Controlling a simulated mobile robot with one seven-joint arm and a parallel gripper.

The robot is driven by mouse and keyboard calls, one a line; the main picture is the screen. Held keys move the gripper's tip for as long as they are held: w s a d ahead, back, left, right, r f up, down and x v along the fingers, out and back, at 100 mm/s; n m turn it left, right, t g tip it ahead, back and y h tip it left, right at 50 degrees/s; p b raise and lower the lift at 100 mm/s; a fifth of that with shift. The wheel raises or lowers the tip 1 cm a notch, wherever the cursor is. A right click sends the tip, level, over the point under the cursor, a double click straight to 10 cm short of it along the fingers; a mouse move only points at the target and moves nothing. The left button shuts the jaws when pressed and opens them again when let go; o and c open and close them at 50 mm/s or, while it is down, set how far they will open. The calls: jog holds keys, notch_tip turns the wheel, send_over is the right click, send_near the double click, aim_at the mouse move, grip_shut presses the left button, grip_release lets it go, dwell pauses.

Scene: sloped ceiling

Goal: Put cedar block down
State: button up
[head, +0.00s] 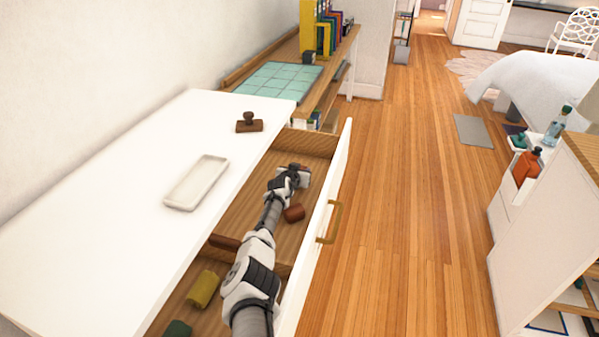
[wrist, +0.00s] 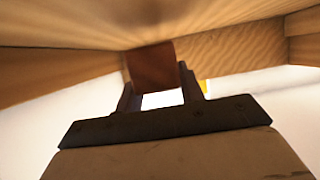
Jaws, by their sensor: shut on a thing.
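My gripper (head: 293,172) reaches into the far compartment of the open drawer (head: 255,215). In the wrist view my gripper (wrist: 158,85) has its two fingers around a reddish-brown block, the cedar block (wrist: 153,66), at the fingertips. Wooden drawer surfaces show close behind the block. I cannot tell whether it touches the drawer floor. In the head view my gripper and arm mostly hide the block.
A reddish-brown piece (head: 294,213) lies in the same compartment. A yellow roll (head: 203,289) and a dark green piece (head: 178,328) lie in the nearer compartment. A white tray (head: 197,182) and a brown stamp (head: 249,123) stand on the white top (head: 110,210).

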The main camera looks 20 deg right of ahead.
jog(key=shift+f+b, duration=0.3)
jog(key=o, duration=0.9)
jog(key=shift+o, duration=0.2)
jog(key=shift+r, duration=0.15)
